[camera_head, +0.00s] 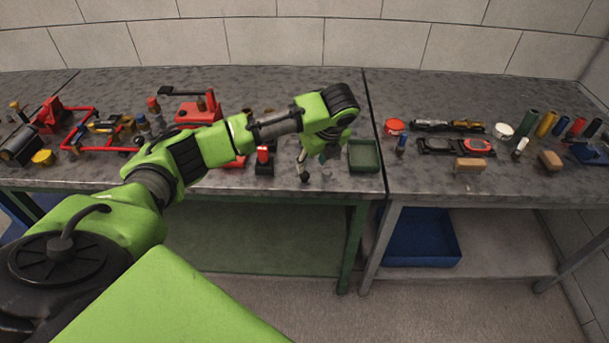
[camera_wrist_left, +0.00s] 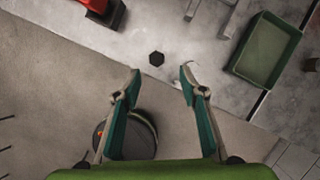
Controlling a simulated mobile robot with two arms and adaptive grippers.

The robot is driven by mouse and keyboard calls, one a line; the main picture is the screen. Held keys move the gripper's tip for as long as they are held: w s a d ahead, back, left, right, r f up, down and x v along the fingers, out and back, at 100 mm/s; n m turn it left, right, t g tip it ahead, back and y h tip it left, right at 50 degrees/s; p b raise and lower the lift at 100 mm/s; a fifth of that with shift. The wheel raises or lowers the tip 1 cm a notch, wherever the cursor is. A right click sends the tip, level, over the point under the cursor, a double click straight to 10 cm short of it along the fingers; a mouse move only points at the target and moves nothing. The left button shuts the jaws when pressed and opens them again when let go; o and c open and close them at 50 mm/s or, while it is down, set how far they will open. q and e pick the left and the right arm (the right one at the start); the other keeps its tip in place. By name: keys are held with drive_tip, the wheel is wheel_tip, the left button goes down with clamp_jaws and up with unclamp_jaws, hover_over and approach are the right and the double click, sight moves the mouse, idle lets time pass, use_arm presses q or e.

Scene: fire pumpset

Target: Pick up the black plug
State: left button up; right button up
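The black plug shows in the left wrist view as a small dark hexagon (camera_wrist_left: 156,58) on the grey tabletop. It lies just beyond my left gripper's fingertips, roughly in line with the gap between them. My left gripper (camera_wrist_left: 160,80) is open and empty, with its two teal-padded fingers apart. In the head view the left gripper (camera_head: 312,166) hangs over the front edge area of the left table, just left of a green tray. A small dark shape is near its fingertip there, but I cannot tell plug from finger. My right gripper is not in view.
The green tray (camera_wrist_left: 285,59) stands right of the plug. A red and black item (camera_head: 264,160) stands to its left. Red pump parts (camera_head: 195,113) crowd the table's left side. The right table (camera_head: 500,186) holds several small items. A blue bin (camera_head: 420,240) is below.

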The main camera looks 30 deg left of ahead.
sight(304, 174)
use_arm(q)
drive_tip(key=x, duration=0.2)
drive_tip(key=shift+f, duration=0.25)
drive_tip(key=p+x, duration=0.1)
drive_tip(key=x, duration=0.1)
drive_tip(key=a+x, duration=0.1)
drive_tip(key=x, duration=0.1)
drive_tip(key=shift+s+p, duration=0.15)
drive_tip(key=shift+p, duration=0.25)
drive_tip(key=shift+a+f, duration=0.1)
drive_tip(key=shift+f, duration=0.4)
clamp_jaws()
